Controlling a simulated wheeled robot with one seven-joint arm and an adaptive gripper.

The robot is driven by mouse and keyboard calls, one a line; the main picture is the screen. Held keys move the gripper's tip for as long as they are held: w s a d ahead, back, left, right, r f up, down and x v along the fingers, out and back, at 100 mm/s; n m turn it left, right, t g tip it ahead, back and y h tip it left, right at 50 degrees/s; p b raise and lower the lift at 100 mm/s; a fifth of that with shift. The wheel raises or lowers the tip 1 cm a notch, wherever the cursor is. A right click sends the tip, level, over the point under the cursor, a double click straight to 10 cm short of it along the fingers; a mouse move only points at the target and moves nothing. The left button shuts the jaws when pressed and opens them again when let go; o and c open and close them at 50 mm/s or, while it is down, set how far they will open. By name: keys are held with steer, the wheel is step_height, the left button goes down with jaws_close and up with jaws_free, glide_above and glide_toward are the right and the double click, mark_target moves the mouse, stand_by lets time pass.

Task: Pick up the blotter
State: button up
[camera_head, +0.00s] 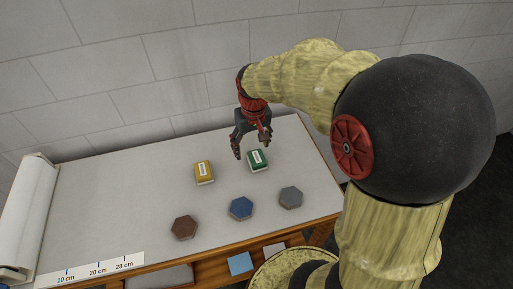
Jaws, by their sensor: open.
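My gripper (252,147) is open and empty, pointing down above the back right part of the table (110,190). Its fingers are close to a green block with a white label (258,161), at its upper left in the picture; I cannot tell the exact height or whether they touch. A yellow block with a white label (204,173) lies to the left. Nothing is plainly marked as the blotter, so I cannot tell which thing it is.
Brown (184,228), blue (241,208) and grey (291,197) hexagonal pieces lie nearer the front. A white roll (25,215) and a ruler strip (95,269) are at left. Blue (240,264) and pale (274,249) flat pieces lie below the front edge. A wall stands behind.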

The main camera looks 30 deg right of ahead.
mark_target(257, 157)
steer(key=shift+m+g, duration=0.3)
steer(key=shift+g, duration=0.3)
steer(key=w+d+f+p, duration=0.1)
steer(key=d, duration=0.1)
steer(key=w+d+f+p, duration=0.1)
steer(key=d+f, duration=0.1)
steer(key=shift+w+f+p, duration=0.2)
steer(key=shift+f+p, duration=0.1)
steer(key=f, duration=0.3)
steer(key=shift+d+f, duration=0.2)
steer(key=shift+f, duration=0.05)
steer(key=shift+w+a+f+b, duration=0.1)
steer(key=shift+w+f+b, duration=0.05)
steer(key=shift+f, duration=0.75)
steer(key=shift+w+a+f+b, duration=0.1)
steer(key=shift+f+b, duration=0.1)
steer(key=shift+f, duration=0.65)
steer(key=shift+w+f+b, duration=0.15)
steer(key=shift+f, duration=0.75)
steer(key=shift+c, duration=0.9)
steer(key=c, duration=1.1)
